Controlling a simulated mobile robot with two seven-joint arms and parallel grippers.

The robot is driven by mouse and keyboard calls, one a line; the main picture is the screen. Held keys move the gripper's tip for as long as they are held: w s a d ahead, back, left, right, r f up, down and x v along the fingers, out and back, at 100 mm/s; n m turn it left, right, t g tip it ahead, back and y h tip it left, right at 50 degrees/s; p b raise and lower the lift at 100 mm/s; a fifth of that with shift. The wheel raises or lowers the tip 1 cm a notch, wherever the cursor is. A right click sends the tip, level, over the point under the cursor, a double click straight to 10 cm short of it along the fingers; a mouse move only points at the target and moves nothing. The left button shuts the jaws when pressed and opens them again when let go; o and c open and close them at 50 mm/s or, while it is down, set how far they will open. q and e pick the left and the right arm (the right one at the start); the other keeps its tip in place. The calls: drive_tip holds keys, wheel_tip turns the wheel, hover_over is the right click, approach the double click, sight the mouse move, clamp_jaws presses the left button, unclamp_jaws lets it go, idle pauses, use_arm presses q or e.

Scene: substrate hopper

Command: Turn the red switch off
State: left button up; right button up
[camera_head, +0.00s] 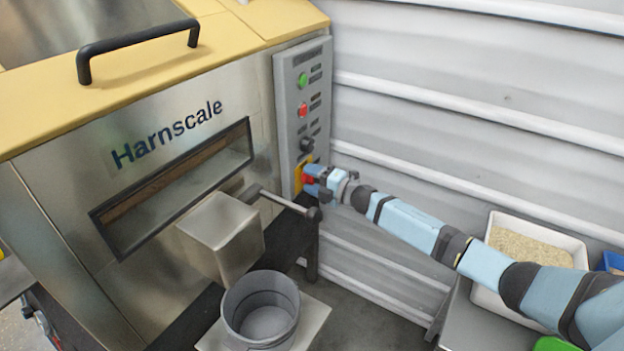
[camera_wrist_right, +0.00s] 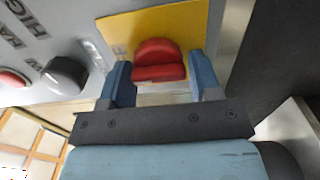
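The red switch (camera_head: 308,179) is a rotary knob on a yellow plate (camera_wrist_right: 118,32) low on the grey control panel (camera_head: 290,120). In the right wrist view the red knob (camera_wrist_right: 159,60) shows large, its grip bar lying roughly crosswise in the picture. My right gripper (camera_wrist_right: 160,66) is open, with one blue finger on each side of the knob. The fingers sit very close to the knob; I cannot tell whether they touch it. In the head view the right gripper (camera_head: 314,177) hides part of the switch. My left gripper is not in view.
Above the switch are a black knob (camera_head: 306,144), a red button (camera_head: 303,110) and a green button (camera_head: 303,79). A metal lever (camera_head: 285,202) sticks out just below. A grey bucket (camera_head: 261,310) stands under the spout. A white tray of grain (camera_head: 530,235) is at right.

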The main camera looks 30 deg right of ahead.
drive_tip(key=shift+o, duration=1.3)
use_arm(q)
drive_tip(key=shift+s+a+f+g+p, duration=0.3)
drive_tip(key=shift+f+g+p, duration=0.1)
drive_tip(key=shift+p, duration=0.55)
use_arm(e)
drive_tip(key=v, duration=1.4)
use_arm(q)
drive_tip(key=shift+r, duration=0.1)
